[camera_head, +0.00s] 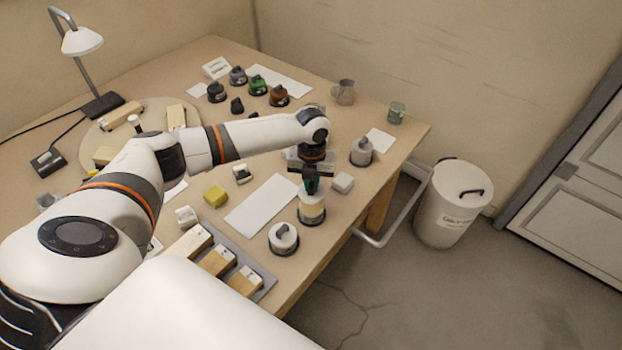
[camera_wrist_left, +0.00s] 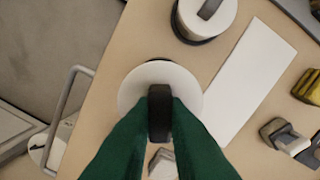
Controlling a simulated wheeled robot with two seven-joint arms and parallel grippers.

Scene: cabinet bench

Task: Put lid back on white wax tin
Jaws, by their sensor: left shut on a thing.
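The white wax tin (camera_head: 312,211) stands near the right front edge of the bench, a pale round body on a dark base. My left gripper (camera_head: 311,187) points straight down over it, with green fingers. In the left wrist view, my left gripper (camera_wrist_left: 159,120) is shut on the dark handle of a round white lid (camera_wrist_left: 132,88). The lid is at the top of the tin in the head view; whether it is fully seated I cannot tell. The lid hides the tin's opening. My right gripper is not in view.
Another white lidded tin (camera_head: 283,239) stands just in front, by a white sheet (camera_head: 261,206). A grey tin (camera_head: 361,152) and a small pale block (camera_head: 343,183) are close on the right. A white bin (camera_head: 450,205) stands on the floor.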

